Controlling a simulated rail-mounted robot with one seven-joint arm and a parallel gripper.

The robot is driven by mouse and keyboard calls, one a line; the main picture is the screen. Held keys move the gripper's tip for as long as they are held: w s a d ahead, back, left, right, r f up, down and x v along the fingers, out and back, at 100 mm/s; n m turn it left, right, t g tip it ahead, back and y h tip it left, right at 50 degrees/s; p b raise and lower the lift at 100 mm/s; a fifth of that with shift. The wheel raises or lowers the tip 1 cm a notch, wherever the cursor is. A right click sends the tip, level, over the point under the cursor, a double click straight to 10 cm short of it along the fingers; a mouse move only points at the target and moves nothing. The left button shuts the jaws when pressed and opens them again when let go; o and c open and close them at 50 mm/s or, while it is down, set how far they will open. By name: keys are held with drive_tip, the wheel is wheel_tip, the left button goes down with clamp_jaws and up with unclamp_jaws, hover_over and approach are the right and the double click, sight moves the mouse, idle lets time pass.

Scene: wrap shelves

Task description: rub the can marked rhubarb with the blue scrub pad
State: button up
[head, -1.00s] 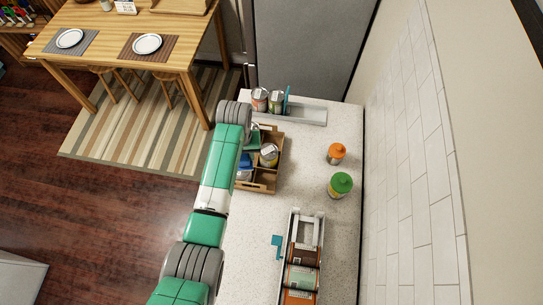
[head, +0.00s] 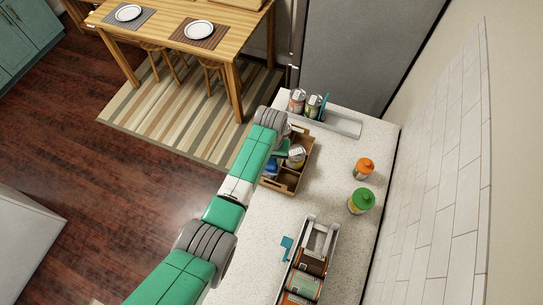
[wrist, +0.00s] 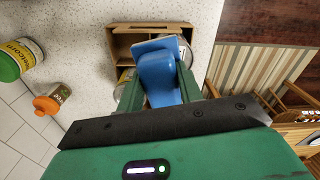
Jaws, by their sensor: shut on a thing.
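My gripper (wrist: 161,88) is shut on the blue scrub pad (wrist: 158,70), which sits between its green fingers above the wooden crate (wrist: 120,44). The pad and fingers hide much of the crate. In the head view the pad (head: 270,168) shows at the crate's left side, beside my arm. A can (head: 296,157) stands in the crate (head: 306,163); parts of cans show behind the pad in the wrist view. Two more cans (head: 297,100) (head: 313,105) stand in a grey tray at the far end. I cannot read "rhubarb" on any label.
An orange-lidded container (head: 364,168) and a green-lidded one (head: 361,201) stand right of the crate. A rack with several cans (head: 304,285) lies nearer, with a teal piece (head: 287,248) beside it. The tiled wall (head: 440,180) bounds the counter on the right.

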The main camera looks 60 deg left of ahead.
wheel_tip(320, 180, down, 3)
drive_tip(key=shift+f+b, duration=0.1)
drive_tip(key=shift+b, duration=1)
drive_tip(key=shift+a+r, duration=0.2)
drive_tip(key=shift+r, duration=0.1)
drive_tip(key=shift+s+a+f+b, duration=0.15)
drive_tip(key=shift+s+a, duration=0.35)
drive_tip(key=shift+a, duration=0.15)
drive_tip(key=shift+s+a+f+b, duration=0.1)
drive_tip(key=shift+s+a+b, duration=0.05)
drive_tip(key=shift+s+a, duration=0.4)
drive_tip(key=shift+s+a+f, duration=0.15)
drive_tip(key=shift+s+a, duration=0.1)
drive_tip(key=shift+a, duration=0.2)
drive_tip(key=shift+w+d+r, duration=0.25)
drive_tip(key=shift+w+d, duration=0.4)
drive_tip(key=shift+d, duration=0.25)
drive_tip(key=shift+w+d+p, duration=0.4)
drive_tip(key=shift+w+d, duration=0.25)
drive_tip(key=shift+d, duration=0.2)
wheel_tip(320, 180, up, 2)
drive_tip(key=shift+d+r+p, duration=0.1)
drive_tip(key=shift+d+p, duration=0.05)
drive_tip(key=shift+p, duration=0.7)
wheel_tip(320, 180, up, 4)
drive_tip(key=p, duration=0.3)
drive_tip(key=shift+r, duration=0.75)
